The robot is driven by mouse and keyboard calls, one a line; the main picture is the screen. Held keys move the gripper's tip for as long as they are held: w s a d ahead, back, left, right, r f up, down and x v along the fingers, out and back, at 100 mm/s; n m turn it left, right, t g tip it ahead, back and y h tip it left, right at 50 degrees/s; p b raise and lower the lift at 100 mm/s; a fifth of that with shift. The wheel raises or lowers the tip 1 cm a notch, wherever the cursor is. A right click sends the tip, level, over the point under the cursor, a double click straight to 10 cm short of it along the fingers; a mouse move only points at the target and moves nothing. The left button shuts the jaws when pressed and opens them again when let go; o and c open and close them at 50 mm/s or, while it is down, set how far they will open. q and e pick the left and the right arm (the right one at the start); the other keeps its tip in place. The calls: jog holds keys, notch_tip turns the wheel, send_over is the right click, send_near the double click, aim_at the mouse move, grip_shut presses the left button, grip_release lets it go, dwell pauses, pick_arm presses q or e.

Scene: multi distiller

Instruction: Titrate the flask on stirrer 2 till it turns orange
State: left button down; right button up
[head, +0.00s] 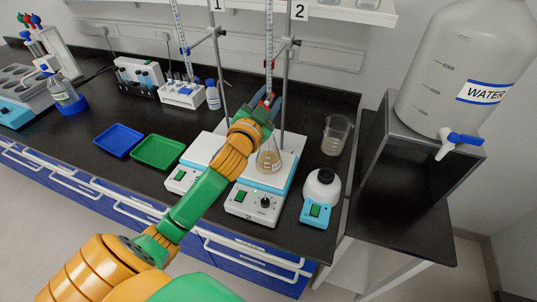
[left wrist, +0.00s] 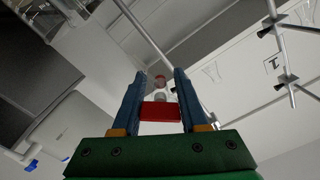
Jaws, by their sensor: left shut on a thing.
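The conical flask (head: 268,158) stands upright on the white top of stirrer 2 (head: 251,204). The liquid low in it looks pale tan to light orange. A graduated burette (head: 269,45) hangs above it, clamped to the stand by the "2" sign (head: 299,11). My left gripper (head: 267,101) reaches in from the left and is shut on the burette's stopcock, above the flask; the fingers largely hide the stopcock in the head view. My right gripper is out of view.
Stirrer 1 (head: 182,180) stands left of stirrer 2. Blue (head: 118,140) and green (head: 158,152) trays lie left.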

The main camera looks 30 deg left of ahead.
pick_arm(q)
jog(key=n, duration=0.3)
jog(key=n+p, duration=0.1)
jog(key=n, duration=0.2)
jog(key=shift+d+r+p, duration=0.1)
jog(key=shift+r+p, duration=0.1)
jog(key=shift+p, duration=0.1)
jog(key=shift+f+n, duration=0.15)
jog(key=shift+n, duration=0.25)
jog(key=shift+r+n+p, duration=0.2)
jog(key=shift+n+p, duration=0.15)
jog(key=shift+n, duration=0.15)
jog(key=shift+f, duration=0.1)
jog(key=shift+c, duration=1.8)
grip_release()
jog(key=shift+d, duration=0.15)
